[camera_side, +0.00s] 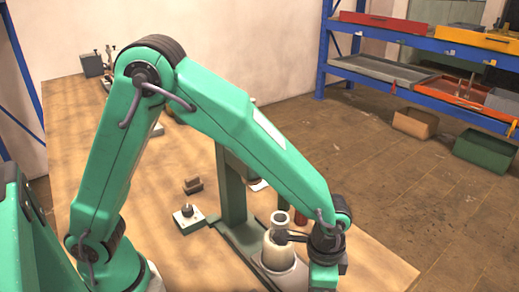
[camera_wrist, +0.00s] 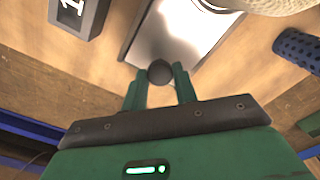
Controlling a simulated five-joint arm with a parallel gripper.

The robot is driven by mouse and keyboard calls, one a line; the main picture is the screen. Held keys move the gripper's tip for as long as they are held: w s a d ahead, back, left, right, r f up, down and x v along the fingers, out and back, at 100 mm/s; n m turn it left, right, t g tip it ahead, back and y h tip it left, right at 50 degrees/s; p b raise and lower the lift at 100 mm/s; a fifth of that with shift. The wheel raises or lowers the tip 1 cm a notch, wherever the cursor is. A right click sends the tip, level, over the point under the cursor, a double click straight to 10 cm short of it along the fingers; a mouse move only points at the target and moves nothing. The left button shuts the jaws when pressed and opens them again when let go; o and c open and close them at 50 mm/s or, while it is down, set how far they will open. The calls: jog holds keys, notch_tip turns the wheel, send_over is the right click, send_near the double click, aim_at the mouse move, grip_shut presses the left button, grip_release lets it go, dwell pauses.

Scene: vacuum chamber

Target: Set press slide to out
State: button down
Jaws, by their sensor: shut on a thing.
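In the wrist view, my gripper (camera_wrist: 159,77) has its two green fingers on either side of a dark round knob (camera_wrist: 160,71) and is shut on it. The knob sits at the near edge of a shiny metal plate (camera_wrist: 178,28), which looks like the press slide. In the side view, the green press column (camera_side: 232,190) stands on the bench, and my wrist is at the lower right beside a pale cylindrical part (camera_side: 281,247). My fingers, the knob and the slide are hidden or cannot be made out there.
A dark block marked 1 (camera_wrist: 78,14) is at upper left in the wrist view, and a blue perforated cylinder (camera_wrist: 299,48) is at right. In the side view, a small block with a knob (camera_side: 188,217) sits left of the press. Bare bench (camera_side: 165,255) lies around it.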

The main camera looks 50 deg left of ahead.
jog(key=shift+d, duration=0.9)
jog(key=c, duration=1.1)
grip_release()
jog(key=shift+a+r, duration=0.1)
jog(key=shift+r, duration=0.05)
notch_tip(320, 180, up, 8)
jog(key=shift+f, duration=0.2)
